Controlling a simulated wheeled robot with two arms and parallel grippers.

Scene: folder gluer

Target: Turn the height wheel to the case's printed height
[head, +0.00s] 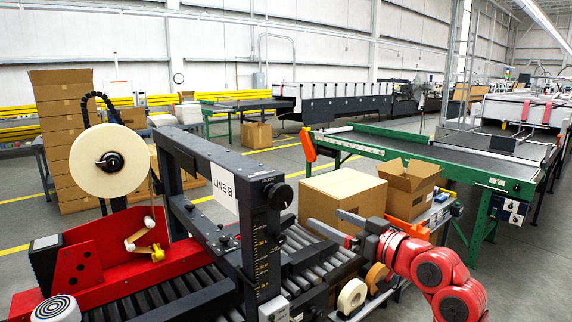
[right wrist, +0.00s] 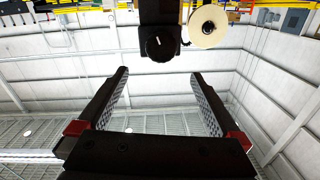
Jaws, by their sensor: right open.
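The height wheel (head: 279,195) is a black knob on the right end of the dark "LINE B" crossbar (head: 195,170). Below it a scale with yellow marks (head: 263,245) runs down the post; its figures are too small to read. A closed brown case (head: 341,196) stands behind my right gripper; I see no readable print on it. My right gripper (head: 324,218) is open and empty, to the right of the wheel and lower in the picture, apart from it. In the right wrist view the wheel (right wrist: 160,47) shows beyond the open fingers (right wrist: 160,73). My left gripper is out of view.
A white tape roll (head: 110,161) stands above the red tape head (head: 110,245). Rollers (head: 310,250) run under the crossbar. An open carton (head: 408,185) and tape rolls (head: 352,296) are near my right arm. A green-framed conveyor (head: 430,155) stands behind.

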